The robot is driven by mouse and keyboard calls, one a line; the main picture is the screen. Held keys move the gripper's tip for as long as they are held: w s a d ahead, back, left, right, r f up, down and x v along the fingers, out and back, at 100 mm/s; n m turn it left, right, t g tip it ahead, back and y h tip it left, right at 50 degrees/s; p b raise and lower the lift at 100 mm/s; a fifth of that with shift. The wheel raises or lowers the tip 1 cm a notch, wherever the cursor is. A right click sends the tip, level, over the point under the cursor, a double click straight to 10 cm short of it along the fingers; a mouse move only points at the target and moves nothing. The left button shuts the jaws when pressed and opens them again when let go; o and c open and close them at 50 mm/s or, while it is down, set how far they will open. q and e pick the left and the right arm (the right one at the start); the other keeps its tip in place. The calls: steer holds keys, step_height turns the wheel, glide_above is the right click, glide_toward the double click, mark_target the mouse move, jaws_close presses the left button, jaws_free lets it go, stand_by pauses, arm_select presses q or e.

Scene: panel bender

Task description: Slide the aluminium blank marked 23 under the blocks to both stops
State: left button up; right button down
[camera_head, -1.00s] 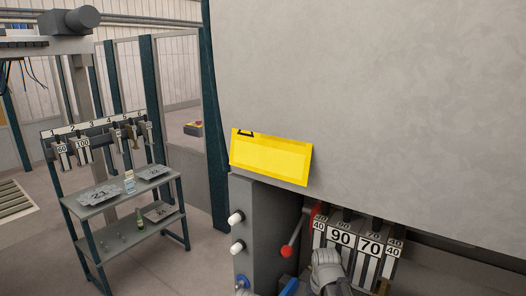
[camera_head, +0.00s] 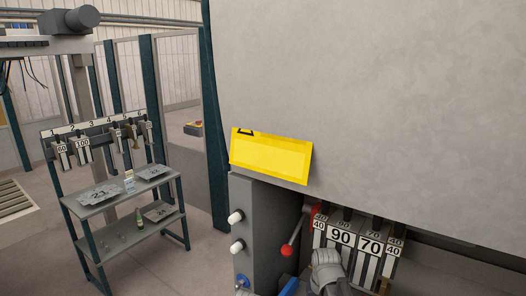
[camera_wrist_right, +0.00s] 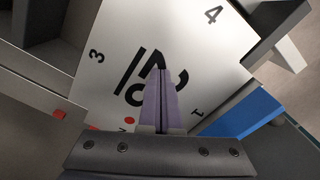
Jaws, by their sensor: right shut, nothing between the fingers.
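A pale metal blank (camera_wrist_right: 205,50) fills the middle of the right wrist view, with 3, 4 and 1 near its edges. Its large central number is partly covered by my fingers, so I cannot read it fully. My right gripper (camera_wrist_right: 160,75) is shut and empty, its fingers over the blank; I cannot tell whether they touch it. In the head view my right gripper (camera_head: 325,258) is in front of the blocks marked 90 (camera_head: 340,237) and 70 (camera_head: 371,248), with blocks marked 40 at both sides. The stops cannot be made out. My left gripper is not in view.
A blue part (camera_wrist_right: 238,115) lies beside the blank in the wrist view. The machine has a yellow panel (camera_head: 270,157) and a red-knobbed lever (camera_head: 292,249) left of the blocks. A shelf rack (camera_head: 140,229) with numbered sheets (camera_head: 98,195) and a bottle stands at the left.

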steer(key=shift+f, duration=0.25)
steer(key=shift+w+a, duration=0.3)
steer(key=shift+a, duration=0.15)
stand_by(0.4)
steer(key=shift+r, duration=0.15)
step_height(320, 180, up, 7)
steer(key=p, duration=0.6)
steer(key=shift+p, duration=0.4)
steer(key=s+a+f+n+b, duration=0.2)
steer(key=s+a, duration=0.2)
steer(key=s, duration=0.3)
steer(key=s+a+f+n+h+b, duration=0.1)
steer(key=s+a+f+n+b, duration=0.1)
steer(key=s+a, duration=0.3)
steer(key=s+f+b, duration=0.1)
steer(key=s, duration=0.2)
steer(key=shift+a+f+n, duration=0.2)
steer(key=shift+a+n, duration=0.1)
